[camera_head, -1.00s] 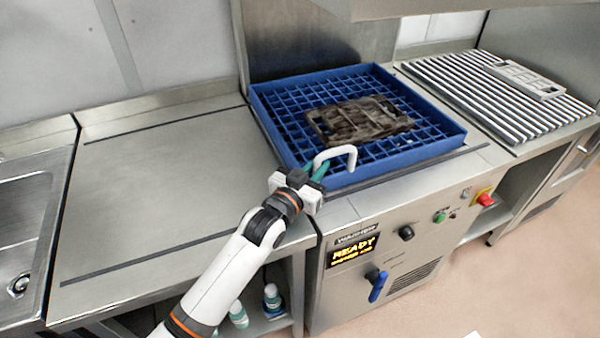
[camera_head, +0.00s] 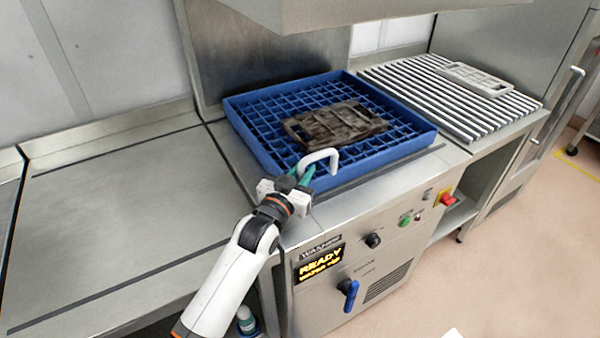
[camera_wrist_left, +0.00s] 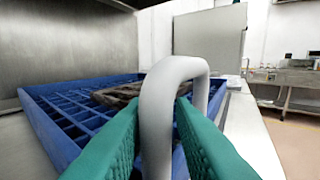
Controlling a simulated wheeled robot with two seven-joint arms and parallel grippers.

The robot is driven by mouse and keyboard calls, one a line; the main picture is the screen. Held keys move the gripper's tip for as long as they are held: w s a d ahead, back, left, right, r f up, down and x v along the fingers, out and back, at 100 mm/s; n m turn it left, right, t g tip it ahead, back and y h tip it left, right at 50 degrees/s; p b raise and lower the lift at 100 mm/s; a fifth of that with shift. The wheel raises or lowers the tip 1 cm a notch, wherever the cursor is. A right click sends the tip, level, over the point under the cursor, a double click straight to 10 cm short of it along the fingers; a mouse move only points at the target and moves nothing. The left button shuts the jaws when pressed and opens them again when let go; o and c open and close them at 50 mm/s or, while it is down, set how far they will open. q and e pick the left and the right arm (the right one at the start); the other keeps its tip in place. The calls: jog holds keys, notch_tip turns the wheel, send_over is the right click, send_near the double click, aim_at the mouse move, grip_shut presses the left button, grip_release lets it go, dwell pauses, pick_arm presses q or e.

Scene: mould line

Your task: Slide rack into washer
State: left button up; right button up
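The blue rack (camera_head: 405,148) lies flat on the washer bed under the raised hood (camera_head: 330,12). A dark brown mould (camera_head: 335,125) lies in the rack. The rack's white handle (camera_head: 322,156) stands at its near side. My left gripper (camera_head: 303,176) is at this handle. In the left wrist view, its green fingers (camera_wrist_left: 158,130) lie against both sides of the white handle (camera_wrist_left: 157,95), closed on it. The washer front (camera_head: 345,262) has a display reading READY.
A bare steel table (camera_head: 110,200) lies left of the washer. A striped rack table (camera_head: 430,95) with a pale mould (camera_head: 475,78) on it stands to the right. Knobs, a blue lever (camera_head: 350,295) and a red button (camera_head: 447,199) are on the washer front.

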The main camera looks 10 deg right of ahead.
pick_arm(q)
jog(key=shift+o, duration=0.9)
jog(key=shift+d, duration=0.15)
jog(key=shift+w+f, duration=0.1)
jog(key=shift+s+a, duration=0.4)
jog(key=v, duration=0.9)
jog(key=shift+s+a+b, duration=0.2)
jog(key=shift+s+b, duration=0.15)
jog(key=shift+b, duration=0.05)
jog(key=shift+s+a, duration=0.35)
jog(key=shift+s, duration=0.05)
